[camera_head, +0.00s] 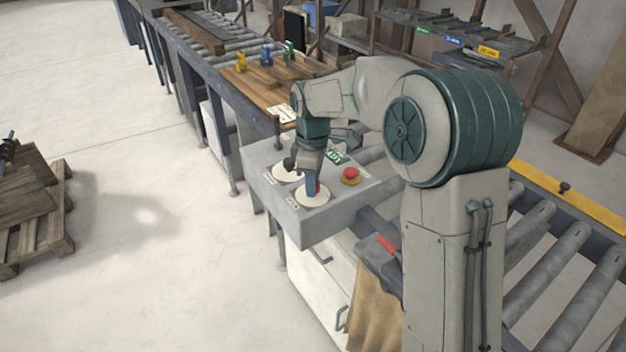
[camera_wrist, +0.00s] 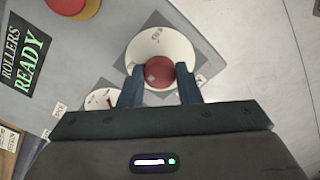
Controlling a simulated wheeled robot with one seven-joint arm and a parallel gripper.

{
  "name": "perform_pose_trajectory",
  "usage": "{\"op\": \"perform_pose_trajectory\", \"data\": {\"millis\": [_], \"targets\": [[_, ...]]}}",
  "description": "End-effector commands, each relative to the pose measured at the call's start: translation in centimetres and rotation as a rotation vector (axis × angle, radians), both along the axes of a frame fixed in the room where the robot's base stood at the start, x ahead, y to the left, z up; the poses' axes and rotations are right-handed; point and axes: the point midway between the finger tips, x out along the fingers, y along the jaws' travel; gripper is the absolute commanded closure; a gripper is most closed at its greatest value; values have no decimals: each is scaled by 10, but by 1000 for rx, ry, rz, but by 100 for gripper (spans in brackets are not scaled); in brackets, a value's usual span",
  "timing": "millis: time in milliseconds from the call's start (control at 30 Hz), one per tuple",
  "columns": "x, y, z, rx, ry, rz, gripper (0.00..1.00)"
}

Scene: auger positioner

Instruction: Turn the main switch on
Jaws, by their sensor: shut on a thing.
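The grey control box (camera_head: 335,222) stands beside the conveyor and carries two white round dials. My gripper (camera_head: 314,190) points down at the nearer dial (camera_head: 304,201). In the wrist view my gripper (camera_wrist: 160,88) has its two dark fingers on either side of a round red knob (camera_wrist: 165,75), closed on it. The knob sits on a white dial plate (camera_wrist: 150,45) with small lettering that I cannot read surely. The other dial (camera_head: 285,174) has a dark knob (camera_head: 289,163); in the wrist view it is partly hidden by my gripper. Which dial is the main switch I cannot tell.
A red button on a yellow base (camera_head: 350,176) sits on the box to the right. A display (camera_wrist: 28,62) reads "ROLLERS READY". A wooden board (camera_head: 262,88) with coloured pieces lies behind.

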Motion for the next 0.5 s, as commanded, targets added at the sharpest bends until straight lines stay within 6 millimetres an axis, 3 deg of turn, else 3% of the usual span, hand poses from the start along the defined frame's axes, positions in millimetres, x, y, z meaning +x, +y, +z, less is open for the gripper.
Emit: {"op": "perform_pose_trajectory", "data": {"millis": [133,167,200,500], "targets": [[1,0,1,1,-5,0,92],[1,0,1,1,-5,0,61],[1,0,1,1,-5,0,50],[0,0,1,1,-2,0,48]]}}
